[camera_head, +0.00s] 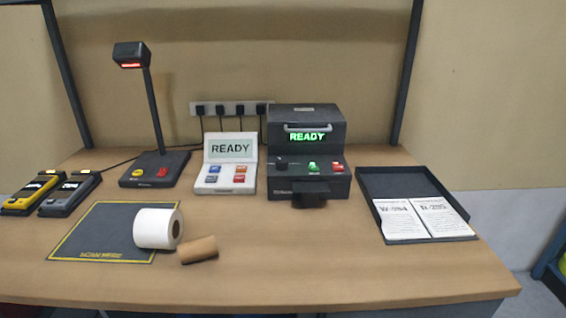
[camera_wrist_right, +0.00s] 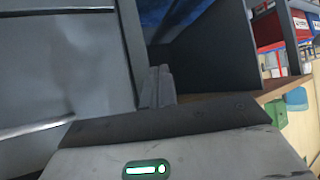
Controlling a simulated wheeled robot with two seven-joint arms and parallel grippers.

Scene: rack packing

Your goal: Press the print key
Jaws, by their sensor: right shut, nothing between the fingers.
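A black label printer (camera_head: 307,150) stands at the back middle of the table, its green display reading READY. On its front are a dark knob (camera_head: 282,162), a green key (camera_head: 313,167) and a red key (camera_head: 337,168); their labels are too small to read. A white keypad unit (camera_head: 230,163) left of it also reads READY and has several blue, orange and red keys. My right gripper (camera_wrist_right: 158,86) shows in the right wrist view, shut and empty, with grey and dark panels beyond it. Neither gripper shows in the head view.
A scanner on a stand (camera_head: 149,110), a dark mat (camera_head: 110,230), a white label roll (camera_head: 155,228), a brown tube (camera_head: 198,250) and two handheld devices occupy the left. A black tray (camera_head: 398,181) with two printed sheets lies right. The table front middle is clear.

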